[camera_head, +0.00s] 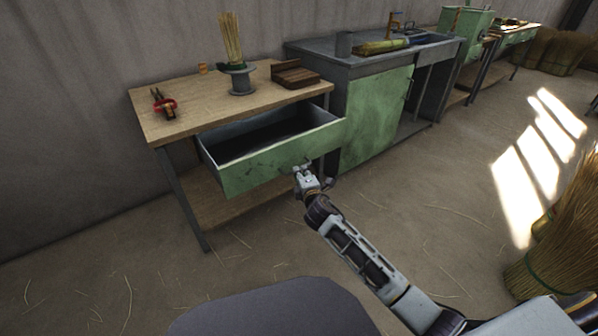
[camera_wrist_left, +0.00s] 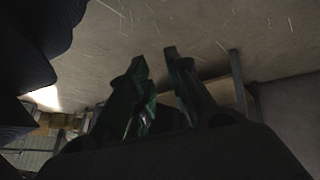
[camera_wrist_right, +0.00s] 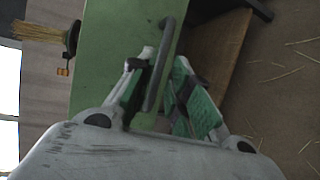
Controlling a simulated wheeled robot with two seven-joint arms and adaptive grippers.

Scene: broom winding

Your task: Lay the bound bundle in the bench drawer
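The straw bundle (camera_head: 231,40) stands upright in a grey spool-shaped holder (camera_head: 240,82) on the bench top, with a green band near its foot. It also shows in the right wrist view (camera_wrist_right: 38,32). The green bench drawer (camera_head: 265,168) is pulled out, and its visible inside looks dark and empty. My right gripper (camera_head: 303,172) is at the drawer front. In the right wrist view its fingers (camera_wrist_right: 165,60) are apart, with the grey drawer handle (camera_wrist_right: 168,35) between them. My left gripper (camera_wrist_left: 157,58) is open and empty over the floor, outside the head view.
A green cabinet with a sink (camera_head: 375,110) stands right of the bench. Straw brooms (camera_head: 560,235) stand at the right. Open floor lies before the bench.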

